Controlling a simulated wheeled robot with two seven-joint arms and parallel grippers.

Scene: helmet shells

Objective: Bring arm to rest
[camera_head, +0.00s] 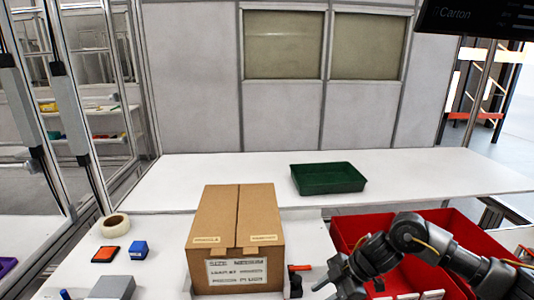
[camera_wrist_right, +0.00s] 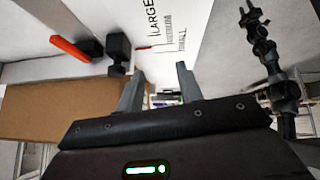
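My right arm (camera_head: 410,245) comes in from the right over the red bin in the head view. Its gripper (camera_head: 328,287) is low over the white table, to the right of the cardboard box and partly cut off by the lower edge. In the right wrist view the two grey fingers of the right gripper (camera_wrist_right: 158,85) stand apart with nothing held between them. My left gripper is not in view.
A closed cardboard box (camera_head: 235,235) stands centrally. A black tool with a red-orange end (camera_head: 297,280) lies beside it. A red bin (camera_head: 470,235) is at right, a green tray (camera_head: 328,178) behind. Tape (camera_head: 115,225), an orange pad (camera_head: 106,254) and a blue block (camera_head: 139,249) lie left.

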